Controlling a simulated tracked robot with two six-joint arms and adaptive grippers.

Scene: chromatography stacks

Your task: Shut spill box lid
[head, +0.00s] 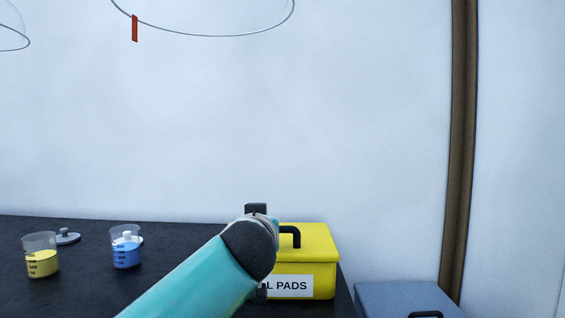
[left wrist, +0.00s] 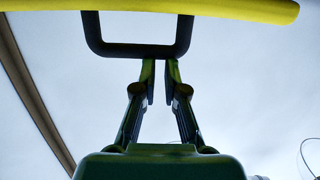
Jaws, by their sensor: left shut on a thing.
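The yellow spill box (head: 322,286) stands at the right end of the dark bench, with a white label whose visible part reads "L PADS". Its yellow lid (head: 318,240) lies over the top with no clear gap on the visible side; the left part is hidden behind my arm. A black handle (head: 291,231) stands on the lid. In the left wrist view, my left gripper (left wrist: 160,68) is shut on the bar of the black handle (left wrist: 137,50), below the yellow lid edge (left wrist: 220,8). In the head view my wrist hides the fingertips. My right gripper is not in view.
On the dark bench (head: 90,293), a beaker of yellow liquid (head: 42,263) and one of blue liquid (head: 126,255) stand left of my arm. A blue-grey box (head: 390,298) sits right of the spill box. A brown post (head: 463,150) rises behind.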

